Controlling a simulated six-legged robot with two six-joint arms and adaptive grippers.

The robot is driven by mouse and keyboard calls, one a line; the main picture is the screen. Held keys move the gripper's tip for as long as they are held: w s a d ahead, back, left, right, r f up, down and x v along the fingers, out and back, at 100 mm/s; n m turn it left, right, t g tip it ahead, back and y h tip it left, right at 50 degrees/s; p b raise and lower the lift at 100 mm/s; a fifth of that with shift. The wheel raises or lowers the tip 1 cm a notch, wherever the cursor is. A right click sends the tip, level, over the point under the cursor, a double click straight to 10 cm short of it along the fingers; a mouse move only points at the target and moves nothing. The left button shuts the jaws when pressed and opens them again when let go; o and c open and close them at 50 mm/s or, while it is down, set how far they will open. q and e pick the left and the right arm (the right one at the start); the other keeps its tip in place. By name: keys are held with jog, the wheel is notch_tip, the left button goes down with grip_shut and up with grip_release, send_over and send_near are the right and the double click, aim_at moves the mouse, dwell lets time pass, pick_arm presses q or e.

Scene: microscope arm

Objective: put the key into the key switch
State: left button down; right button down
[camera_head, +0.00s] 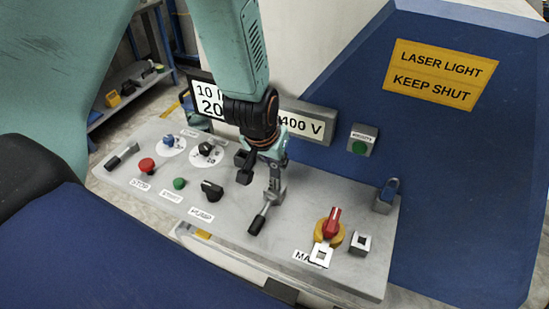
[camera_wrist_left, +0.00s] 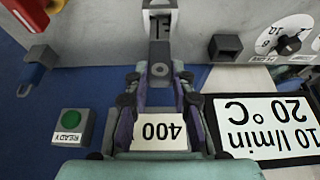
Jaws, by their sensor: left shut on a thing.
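My left gripper (camera_head: 274,172) is over the middle of the sloping grey panel (camera_head: 225,222), its fingers pointing down. In the left wrist view its two fingers (camera_wrist_left: 159,90) are closed on a small grey piece with a round mark, apparently the key (camera_wrist_left: 158,70). A slotted grey part shows just beyond it; I cannot tell whether they touch. In the head view a black-ended lever (camera_head: 258,222) lies just in front of the fingertips. A dark, square, hollow part (camera_wrist_left: 225,46) stands beside the gripper. I cannot tell which part is the key switch. My right gripper is not in view.
A red and yellow main switch (camera_head: 331,226) and a blue padlock (camera_head: 390,190) are at the panel's right. A red button (camera_head: 147,165), a green button (camera_head: 179,183) and a black knob (camera_head: 211,190) are to the left. Displays stand behind the gripper.

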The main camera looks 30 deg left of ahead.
aim_at(274, 170)
pick_arm(q)
jog(key=shift+f+b, duration=1.2)
jog(key=shift+f, duration=0.6)
jog(key=c, duration=1.1)
grip_release()
jog(key=shift+o, duration=0.2)
jog(key=v, duration=0.7)
jog(key=shift+r, duration=0.25)
jog(key=shift+s, duration=0.2)
